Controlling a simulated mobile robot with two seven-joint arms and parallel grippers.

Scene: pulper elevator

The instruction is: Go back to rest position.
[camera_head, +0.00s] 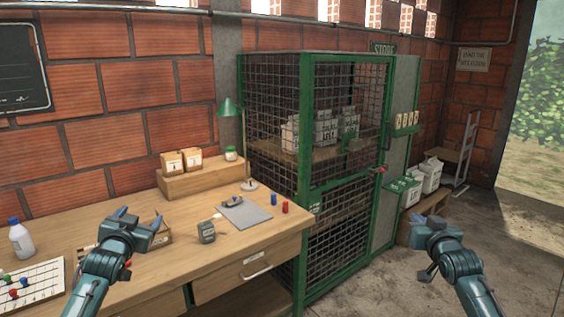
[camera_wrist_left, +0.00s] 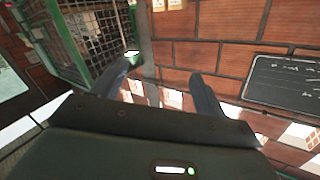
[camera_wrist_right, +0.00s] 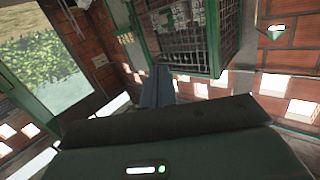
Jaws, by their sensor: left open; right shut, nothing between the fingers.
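My left gripper (camera_head: 139,221) is over the wooden workbench (camera_head: 230,262), with its blue fingers spread apart and nothing between them. In the left wrist view its two fingers (camera_wrist_left: 168,80) also stand wide apart, with the wall behind them. My right gripper (camera_head: 432,228) is in front of the bench's right side, over the floor, clear of the cage. In the right wrist view its fingers (camera_wrist_right: 157,86) are together with nothing held.
A green mesh cage (camera_head: 303,140) stands right of the bench. Green-and-white boxes (camera_head: 404,190) sit right of the cage.

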